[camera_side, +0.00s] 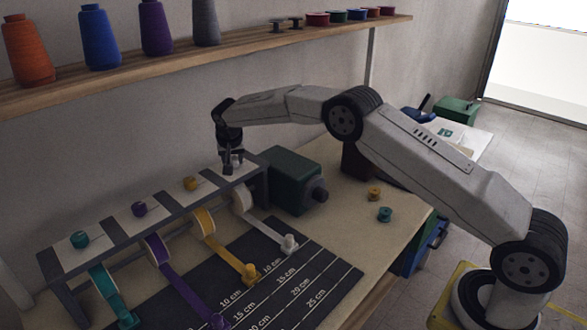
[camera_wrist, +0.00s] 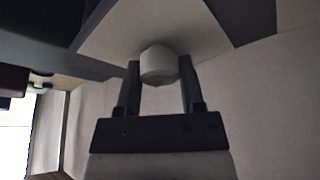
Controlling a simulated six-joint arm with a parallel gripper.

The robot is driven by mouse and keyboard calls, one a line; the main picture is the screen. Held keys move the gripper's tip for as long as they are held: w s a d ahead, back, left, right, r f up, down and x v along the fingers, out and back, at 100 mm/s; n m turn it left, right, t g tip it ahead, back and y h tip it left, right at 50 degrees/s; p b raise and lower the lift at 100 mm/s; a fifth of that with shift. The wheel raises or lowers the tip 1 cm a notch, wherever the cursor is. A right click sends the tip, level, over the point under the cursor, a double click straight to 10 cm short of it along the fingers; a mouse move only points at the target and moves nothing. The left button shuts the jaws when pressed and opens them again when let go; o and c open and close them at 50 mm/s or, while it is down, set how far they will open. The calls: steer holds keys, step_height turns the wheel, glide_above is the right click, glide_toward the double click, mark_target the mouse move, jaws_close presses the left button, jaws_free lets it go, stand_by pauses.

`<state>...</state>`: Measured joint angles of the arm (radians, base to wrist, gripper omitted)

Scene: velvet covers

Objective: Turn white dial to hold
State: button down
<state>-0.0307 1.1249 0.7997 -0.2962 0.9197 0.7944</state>
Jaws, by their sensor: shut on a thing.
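The white dial (camera_wrist: 158,65) sits on a pale plate (camera_wrist: 190,28) in the wrist view, with one finger of my gripper (camera_wrist: 159,80) on each side of it. My gripper is shut on the dial. In the side view my gripper (camera_side: 230,168) points down at the right end of the rack, and the dial is mostly hidden by the fingers. The white ribbon spool (camera_side: 242,200) hangs below, with its white ribbon running to a white clip (camera_side: 289,243) on the mat. Which setting the dial points at cannot be read.
A green motor box (camera_side: 290,180) stands close on the right. A shelf (camera_side: 150,68) with thread cones runs above. Two loose spools lie on the table at right.

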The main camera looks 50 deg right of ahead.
steer(key=m+g+h, duration=0.1)
steer(key=m, duration=0.3)
steer(key=shift+m, duration=0.4)
steer(key=shift+m+g+h, duration=0.3)
steer(key=shift+m+g, duration=0.3)
steer(key=shift+m, duration=0.4)
steer(key=shift+c, duration=1)
jaws_free()
steer(key=v, duration=0.8)
steer(key=shift+s+d+n, duration=0.1)
steer(key=shift+n, duration=0.2)
